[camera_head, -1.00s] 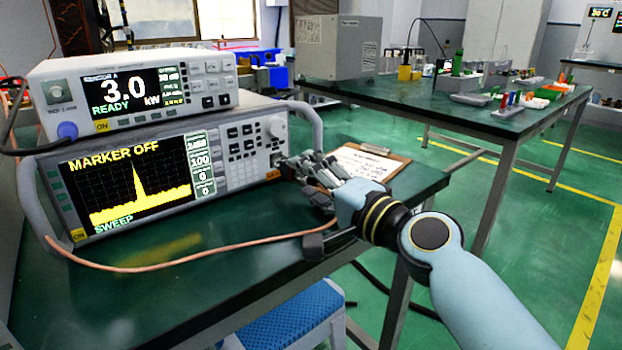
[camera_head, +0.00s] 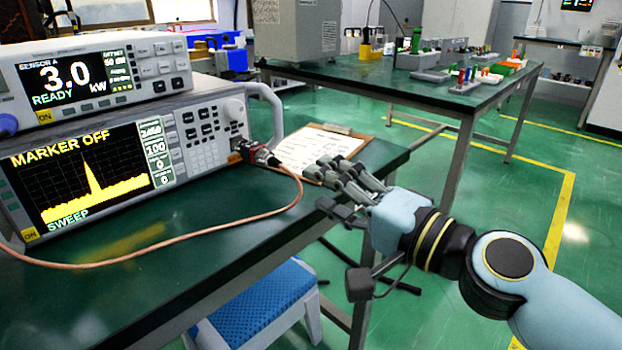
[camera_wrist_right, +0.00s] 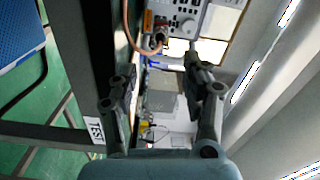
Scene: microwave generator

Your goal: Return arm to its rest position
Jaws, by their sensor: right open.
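My right gripper (camera_head: 338,186) is open and empty in the head view. It hangs at the right edge of the green-topped bench (camera_head: 215,238), beside a clipboard (camera_head: 318,147) with white paper. In the right wrist view, the two fingers of my right gripper (camera_wrist_right: 160,92) stand apart with nothing held between them. A copper-coloured cable (camera_head: 215,232) runs to a connector (camera_head: 262,154) at the front of the spectrum analyser (camera_head: 85,172); the gripper is apart from it. My left gripper is not in view.
A power meter reading 3.0 kW (camera_head: 72,80) sits on the analyser. A blue-topped stool (camera_head: 265,302) stands below the bench edge. Another bench (camera_head: 400,88) with lab items stands behind. Green floor (camera_head: 440,240) is open to the right.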

